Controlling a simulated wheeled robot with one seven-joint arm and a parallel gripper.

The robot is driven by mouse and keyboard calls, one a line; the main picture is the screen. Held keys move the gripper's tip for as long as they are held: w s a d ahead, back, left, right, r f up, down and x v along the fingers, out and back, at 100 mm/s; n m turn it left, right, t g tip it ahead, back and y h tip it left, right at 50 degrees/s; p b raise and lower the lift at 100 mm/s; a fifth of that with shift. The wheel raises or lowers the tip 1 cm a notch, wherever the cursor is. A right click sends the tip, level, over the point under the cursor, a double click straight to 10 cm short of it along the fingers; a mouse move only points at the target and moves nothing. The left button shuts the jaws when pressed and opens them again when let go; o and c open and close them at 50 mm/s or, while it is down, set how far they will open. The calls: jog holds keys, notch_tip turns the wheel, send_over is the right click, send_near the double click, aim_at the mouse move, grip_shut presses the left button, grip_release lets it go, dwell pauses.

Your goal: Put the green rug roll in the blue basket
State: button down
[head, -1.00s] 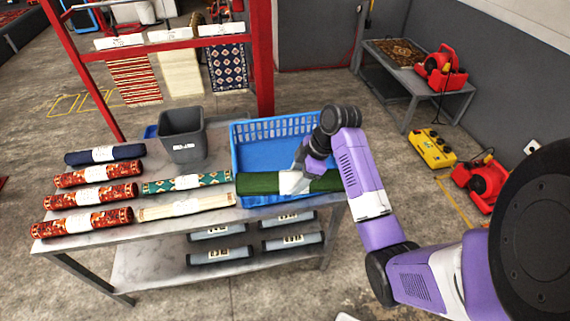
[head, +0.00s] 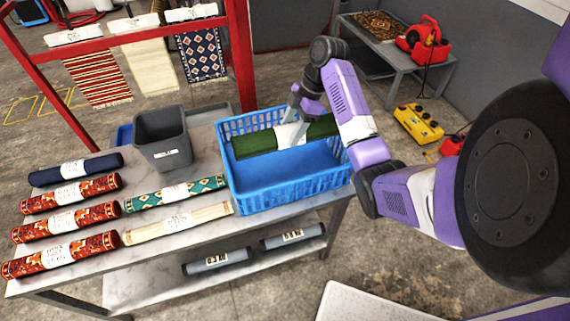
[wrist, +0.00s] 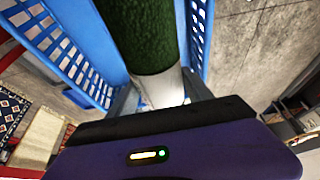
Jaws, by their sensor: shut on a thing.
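The green rug roll (head: 257,144) with a white paper band is held by my gripper (head: 292,128), which is shut around its middle. The roll lies level across the upper back part of the blue basket (head: 292,203), over its opening. I cannot tell whether it touches the basket. The basket stands at the right end of the metal table, and its blue floor shows empty in front of the roll. In the wrist view the green roll (wrist: 141,32) runs away from the jaws between blue slatted basket walls (wrist: 66,52).
A grey bin (head: 164,138) stands left of the basket. A teal patterned roll (head: 174,193), a cream roll (head: 178,222), a navy roll (head: 76,170) and several red rolls (head: 66,220) lie on the table. Grey rolls (head: 217,260) lie on the lower shelf. A red frame stands behind.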

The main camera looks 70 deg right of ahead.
aim_at(305, 140)
jog(key=shift+f+b, duration=1.85)
jog(key=shift+f, duration=6.7)
jog(key=shift+c, duration=2.2)
grip_release()
jog(key=p+v, duration=0.1)
jog(key=v, duration=1.1)
